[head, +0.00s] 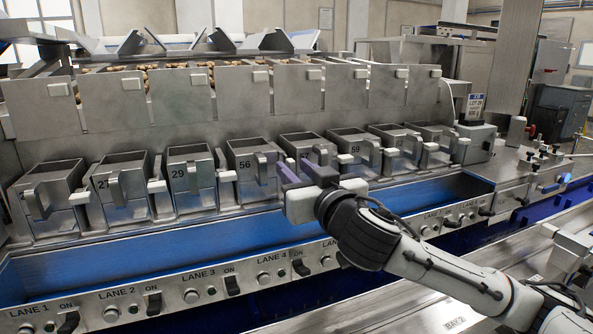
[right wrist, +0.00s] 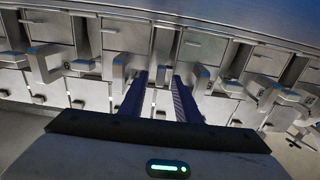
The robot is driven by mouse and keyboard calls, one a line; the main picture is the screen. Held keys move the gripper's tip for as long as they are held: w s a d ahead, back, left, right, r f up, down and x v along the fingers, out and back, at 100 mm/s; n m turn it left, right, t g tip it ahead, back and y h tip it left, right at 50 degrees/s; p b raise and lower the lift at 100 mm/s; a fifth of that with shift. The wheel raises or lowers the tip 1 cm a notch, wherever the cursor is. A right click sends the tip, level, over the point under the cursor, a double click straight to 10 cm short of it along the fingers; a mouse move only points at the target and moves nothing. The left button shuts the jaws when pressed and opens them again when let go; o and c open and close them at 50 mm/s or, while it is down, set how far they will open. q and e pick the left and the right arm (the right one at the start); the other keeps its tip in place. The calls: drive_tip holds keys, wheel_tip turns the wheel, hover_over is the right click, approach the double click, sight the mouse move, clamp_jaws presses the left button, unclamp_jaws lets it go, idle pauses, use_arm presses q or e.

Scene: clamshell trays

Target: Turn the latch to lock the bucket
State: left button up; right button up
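A row of metal buckets with front handles runs across the head view; one bucket (head: 307,147) stands directly behind my right gripper. Small white latches sit beside the buckets, such as one latch (head: 346,158) right of my gripper and another latch (head: 228,176) left of it. My right gripper (head: 297,170) has its purple fingers pointing at the bucket row. In the right wrist view the fingers are apart, with a narrow pale part (right wrist: 160,100) showing between them. I cannot tell whether they touch it. The latch at this bucket is hidden in the head view. My left gripper is out of view.
A blue-lined trough (head: 190,253) runs below the buckets, with a front panel (head: 210,287) of lane knobs and switches under it. Metal hopper plates (head: 205,97) stand above the buckets. Neighbouring handles and latches are close on both sides of my right gripper.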

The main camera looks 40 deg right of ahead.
drive_tip(key=shift+c, duration=0.5)
clamp_jaws()
